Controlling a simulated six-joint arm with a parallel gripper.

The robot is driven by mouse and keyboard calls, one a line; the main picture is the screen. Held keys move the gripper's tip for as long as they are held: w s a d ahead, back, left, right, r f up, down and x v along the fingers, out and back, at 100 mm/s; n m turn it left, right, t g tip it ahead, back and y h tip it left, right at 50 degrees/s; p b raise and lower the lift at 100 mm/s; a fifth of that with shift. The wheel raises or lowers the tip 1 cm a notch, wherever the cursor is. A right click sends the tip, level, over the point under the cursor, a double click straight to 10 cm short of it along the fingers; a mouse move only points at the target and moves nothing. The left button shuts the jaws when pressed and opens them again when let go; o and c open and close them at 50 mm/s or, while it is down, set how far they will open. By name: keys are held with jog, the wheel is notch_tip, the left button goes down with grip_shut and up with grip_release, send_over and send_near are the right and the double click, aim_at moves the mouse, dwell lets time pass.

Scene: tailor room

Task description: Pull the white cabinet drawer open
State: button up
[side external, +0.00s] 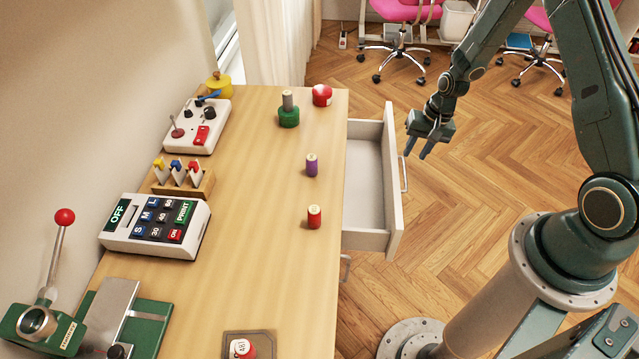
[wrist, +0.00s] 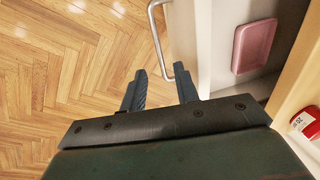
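The white drawer (side external: 393,225) stands pulled out from the right side of the wooden table in the side external view. Its metal handle (side external: 404,174) is on the outer face of its front panel. My gripper (side external: 418,150) is at the handle's far end, a little above and to the right of it, with its two fingers apart and nothing seen between them. In the wrist view the fingers of my gripper (wrist: 160,90) point toward the handle (wrist: 157,32). Whether a finger touches the handle cannot be told. A pink tray (wrist: 239,65) lies inside the drawer.
The wooden table (side external: 262,200) holds several spools, including a purple one (side external: 312,165) and a red one (side external: 314,217), and a button panel (side external: 155,225). Another handle (side external: 345,268) shows below the drawer. Open floor (side external: 450,200) lies right of the drawer; pink chairs (side external: 405,10) stand behind.

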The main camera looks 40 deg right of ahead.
notch_tip(320, 180, down, 6)
jog(key=shift+w+a, duration=0.4)
dwell(0.3)
grip_shut()
